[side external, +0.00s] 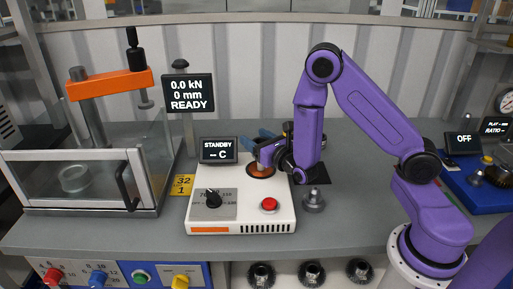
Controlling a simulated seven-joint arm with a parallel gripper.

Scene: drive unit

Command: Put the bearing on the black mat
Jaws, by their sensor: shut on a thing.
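My gripper (262,162) is over the round orange-and-dark plate (258,174) on top of a white heater unit. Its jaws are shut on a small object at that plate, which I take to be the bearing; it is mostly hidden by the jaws. I cannot tell whether it touches the plate. The black mat (322,175) lies on the grey bench just right of the heater, partly behind my arm; its visible part is bare.
The white heater (240,214) has a knob, a red button and a display (219,150) reading STANDBY. A grey metal stepped part (313,201) stands in front of the mat. A press with an orange beam (108,84) is at left; a blue unit (482,190) at right.

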